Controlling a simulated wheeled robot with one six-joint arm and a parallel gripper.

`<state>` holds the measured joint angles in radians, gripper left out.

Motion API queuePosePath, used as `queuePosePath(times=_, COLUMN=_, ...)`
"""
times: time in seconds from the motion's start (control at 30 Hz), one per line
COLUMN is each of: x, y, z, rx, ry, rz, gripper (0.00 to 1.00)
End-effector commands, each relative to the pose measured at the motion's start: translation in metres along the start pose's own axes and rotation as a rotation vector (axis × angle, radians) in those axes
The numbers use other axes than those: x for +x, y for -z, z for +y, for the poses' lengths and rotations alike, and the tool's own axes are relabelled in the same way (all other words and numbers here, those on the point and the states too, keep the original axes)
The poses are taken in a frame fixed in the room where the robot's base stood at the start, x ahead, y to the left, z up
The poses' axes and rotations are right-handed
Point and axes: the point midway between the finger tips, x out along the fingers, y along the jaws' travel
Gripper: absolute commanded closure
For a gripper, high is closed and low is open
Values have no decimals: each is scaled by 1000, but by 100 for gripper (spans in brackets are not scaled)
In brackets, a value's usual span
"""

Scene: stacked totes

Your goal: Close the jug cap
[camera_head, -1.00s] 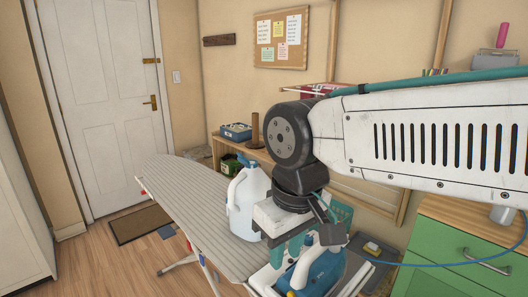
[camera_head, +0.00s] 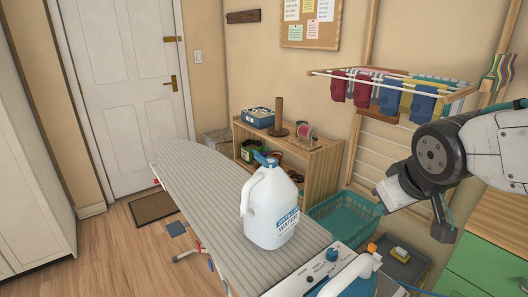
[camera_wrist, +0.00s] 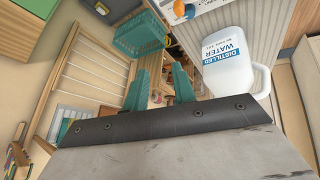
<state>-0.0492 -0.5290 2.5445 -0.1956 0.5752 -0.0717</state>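The white distilled-water jug (camera_head: 270,218) stands upright on the ironing board (camera_head: 190,185), handle toward the left. Its blue cap (camera_head: 265,159) shows at the top of the neck; whether it is fully seated cannot be told at this size. In the wrist view the jug (camera_wrist: 229,62) lies to the right of my gripper, and its cap is not visible. My gripper (camera_wrist: 160,84) has its two teal fingers apart with nothing between them.
A blue-and-white iron (camera_head: 345,275) sits at the board's near end. A teal basket (camera_head: 345,217) is behind the board, beside a wooden shelf (camera_head: 315,165). A drying rack (camera_head: 395,85) with cloths hangs on the wall above. The board's far end is clear.

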Motion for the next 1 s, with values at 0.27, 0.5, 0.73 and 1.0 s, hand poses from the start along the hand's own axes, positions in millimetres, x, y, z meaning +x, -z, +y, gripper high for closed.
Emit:
queuePosePath(times=0.27, x=60, y=126, z=-43, rx=-366, ry=17, rz=538, gripper=74)
queuePosePath(times=0.5, x=64, y=177, z=-121, rx=-578, ry=164, rz=979, gripper=74)
queuePosePath(times=0.73, x=51, y=183, z=-159, rx=-634, ry=268, rz=1199, gripper=74)
queuePosePath(times=1.0, x=57, y=205, z=-180, rx=-638, ry=285, rz=1231, gripper=74)
